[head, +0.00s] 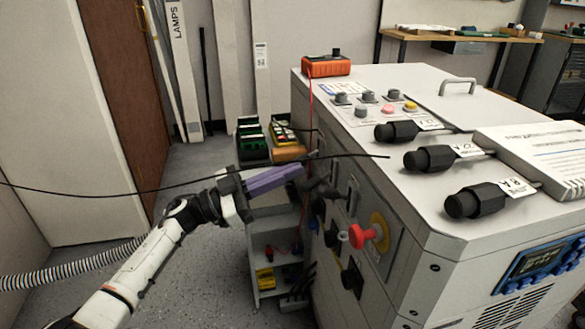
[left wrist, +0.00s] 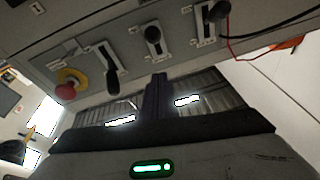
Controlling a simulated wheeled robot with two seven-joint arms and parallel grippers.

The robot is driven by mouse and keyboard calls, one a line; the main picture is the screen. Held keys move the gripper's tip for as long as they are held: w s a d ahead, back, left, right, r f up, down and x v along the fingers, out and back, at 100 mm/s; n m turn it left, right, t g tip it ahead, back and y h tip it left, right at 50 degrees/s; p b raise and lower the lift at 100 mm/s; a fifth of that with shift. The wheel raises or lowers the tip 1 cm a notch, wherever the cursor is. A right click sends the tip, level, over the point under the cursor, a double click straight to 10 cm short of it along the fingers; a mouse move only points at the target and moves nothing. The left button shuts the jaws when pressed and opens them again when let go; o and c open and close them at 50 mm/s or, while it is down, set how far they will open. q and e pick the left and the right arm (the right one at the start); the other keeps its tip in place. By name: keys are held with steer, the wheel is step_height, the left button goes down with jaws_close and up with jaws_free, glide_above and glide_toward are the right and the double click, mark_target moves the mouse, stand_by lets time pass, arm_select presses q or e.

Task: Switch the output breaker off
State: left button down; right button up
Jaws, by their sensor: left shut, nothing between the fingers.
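The white cabinet (head: 385,115) stands at the right; its side panel carries the controls. In the left wrist view three black-handled lever switches show in pale slotted plates: a left lever (left wrist: 112,72), a middle lever (left wrist: 153,36) and a right lever (left wrist: 216,13). Their labels are too small to read, so I cannot tell which is the output breaker. A red knob on yellow (head: 366,236) sits on the same panel, also in the left wrist view (left wrist: 68,88). My left gripper (head: 301,172) is shut and empty, its purple fingers close to the panel; contact cannot be told. My right gripper is out of view.
On the cabinet top are an orange meter (head: 326,66), several buttons, black connectors (head: 477,201) and a white binder (head: 540,150). A shelf cart (head: 256,235) with green-black items stands behind my gripper. A black cable crosses above my left arm.

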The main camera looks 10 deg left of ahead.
arm_select(q)
steer(key=v, duration=1)
steer(key=shift+w+r, duration=0.1)
